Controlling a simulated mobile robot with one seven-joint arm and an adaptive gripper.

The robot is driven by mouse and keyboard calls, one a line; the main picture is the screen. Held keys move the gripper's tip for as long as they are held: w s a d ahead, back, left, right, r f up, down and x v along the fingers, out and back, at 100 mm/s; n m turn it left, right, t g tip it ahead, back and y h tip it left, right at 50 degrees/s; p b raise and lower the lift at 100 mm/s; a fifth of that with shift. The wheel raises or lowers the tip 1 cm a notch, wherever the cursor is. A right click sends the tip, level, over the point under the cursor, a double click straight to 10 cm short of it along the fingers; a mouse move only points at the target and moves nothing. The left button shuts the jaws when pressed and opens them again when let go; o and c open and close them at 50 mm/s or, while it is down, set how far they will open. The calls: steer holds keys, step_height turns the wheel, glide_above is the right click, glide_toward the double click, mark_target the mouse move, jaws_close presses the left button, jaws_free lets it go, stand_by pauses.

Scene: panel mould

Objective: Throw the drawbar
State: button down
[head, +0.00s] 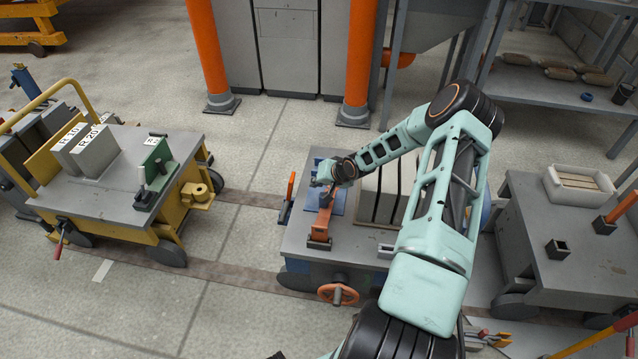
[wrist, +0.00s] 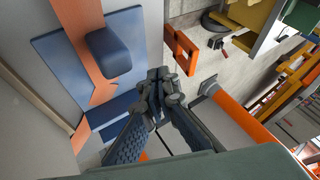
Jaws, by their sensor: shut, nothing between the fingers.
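An orange bar (head: 324,222), which I take to be the drawbar, runs along the top of the middle cart (head: 299,236), over a blue plate (head: 339,200). In the wrist view the orange bar (wrist: 83,42) carries a dark blue block (wrist: 109,53), and the blue plate (wrist: 58,58) shows under it. My gripper (head: 319,183) is over the cart's far left part, near the bar's far end. In the wrist view my gripper (wrist: 159,82) is shut and empty, beside the blue block and apart from it in the picture. My arm hides part of the cart.
An orange-handled lever (head: 291,186) stands at the cart's left edge. An orange handwheel (head: 338,293) is on its front. A yellow cart (head: 110,205) stands left and a grey cart (head: 590,270) right. Orange posts (head: 207,50) rise behind. Open floor lies between the left and middle carts.

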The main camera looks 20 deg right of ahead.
steer(key=b+x, duration=0.1)
steer(key=x, duration=0.3)
steer(key=shift+f, duration=0.2)
steer(key=shift+w+a+r, duration=0.2)
steer(key=shift+w+a, duration=0.1)
steer(key=shift+a, duration=0.2)
steer(key=shift+w+a+r, duration=0.25)
steer(key=shift+w+a, duration=0.1)
steer(key=shift+a, duration=0.1)
steer(key=shift+w+a+r+b, duration=0.2)
steer(key=shift+w+a+b, duration=0.25)
steer(key=shift+a, duration=0.2)
steer(key=shift+w+a+r, duration=0.1)
steer(key=shift+w+a, duration=0.05)
steer(key=shift+w+a+g+h, duration=0.1)
steer(key=shift+a+g+h, duration=0.2)
steer(key=shift+h, duration=0.2)
